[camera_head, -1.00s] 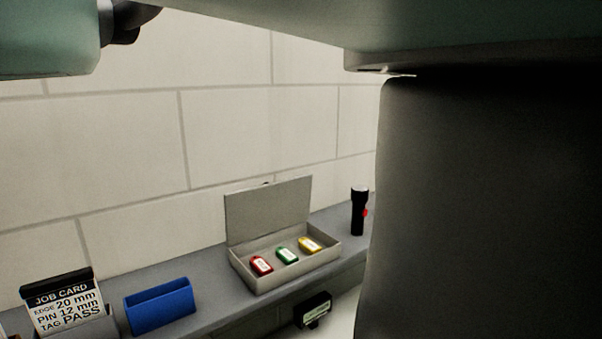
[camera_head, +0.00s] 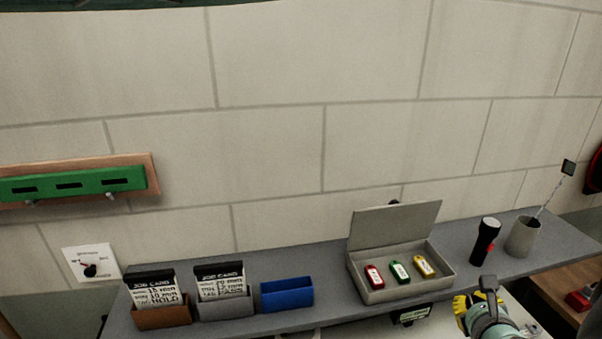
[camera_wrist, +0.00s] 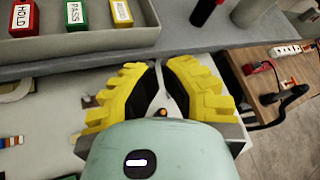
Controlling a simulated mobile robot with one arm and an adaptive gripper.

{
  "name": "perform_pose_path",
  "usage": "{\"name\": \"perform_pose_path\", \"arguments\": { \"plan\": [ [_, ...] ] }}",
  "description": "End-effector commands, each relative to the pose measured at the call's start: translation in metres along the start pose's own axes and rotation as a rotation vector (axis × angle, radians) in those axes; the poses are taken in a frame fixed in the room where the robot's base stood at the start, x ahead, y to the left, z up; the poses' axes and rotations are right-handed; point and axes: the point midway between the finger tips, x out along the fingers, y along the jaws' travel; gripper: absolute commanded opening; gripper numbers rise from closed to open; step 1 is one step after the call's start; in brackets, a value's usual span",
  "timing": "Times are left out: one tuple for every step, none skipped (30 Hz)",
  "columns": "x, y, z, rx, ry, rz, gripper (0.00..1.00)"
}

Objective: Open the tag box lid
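The tag box (camera_head: 375,296) is a grey tray on the shelf, with its lid (camera_head: 395,226) standing up and tilted back, so it is open. Inside lie a red tag (camera_head: 373,276), a green tag (camera_head: 400,271) and a yellow tag (camera_head: 424,266). In the wrist view, part of the box (camera_wrist: 85,44) shows at the upper left; its lid is out of that view. My gripper (camera_wrist: 160,66) has yellow fingers with their tips close together and nothing visible held. In the head view, my gripper (camera_head: 462,305) is below and right of the box, apart from it.
On the shelf (camera_head: 335,300), a black flashlight (camera_head: 486,240) and a grey cup (camera_head: 522,238) stand right of the box. A blue holder (camera_head: 287,295) and two job card holders (camera_head: 160,316) stand left. The wall (camera_head: 270,150) rises close behind.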

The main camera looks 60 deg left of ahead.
Motion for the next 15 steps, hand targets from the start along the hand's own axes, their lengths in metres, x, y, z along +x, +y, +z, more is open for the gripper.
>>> {"name": "perform_pose_path", "arguments": {
  "plan": [
    [-0.007, 0.004, 0.028, 0.067, -0.059, 0.060, 0.00],
    [-0.010, 0.009, 0.040, 0.102, -0.092, 0.100, 0.00],
    [-0.014, 0.015, 0.056, 0.145, -0.136, 0.150, 0.00],
    [-0.017, 0.019, 0.066, 0.173, -0.164, 0.183, 0.00],
    [-0.020, 0.023, 0.076, 0.198, -0.188, 0.216, 0.00],
    [-0.025, 0.028, 0.087, 0.226, -0.218, 0.256, 0.00],
    [-0.028, 0.030, 0.094, 0.243, -0.238, 0.279, 0.00],
    [-0.030, 0.032, 0.101, 0.259, -0.255, 0.302, 0.00],
    [-0.034, 0.035, 0.107, 0.274, -0.273, 0.328, 0.00],
    [-0.035, 0.036, 0.111, 0.284, -0.283, 0.341, 0.00],
    [-0.037, 0.038, 0.114, 0.291, -0.290, 0.353, 0.00],
    [-0.038, 0.039, 0.116, 0.296, -0.298, 0.366, 0.00],
    [-0.038, 0.040, 0.118, 0.299, -0.302, 0.373, 0.00],
    [-0.038, 0.041, 0.119, 0.301, -0.304, 0.377, 0.00],
    [-0.037, 0.042, 0.120, 0.302, -0.306, 0.379, 0.00]
  ]
}}
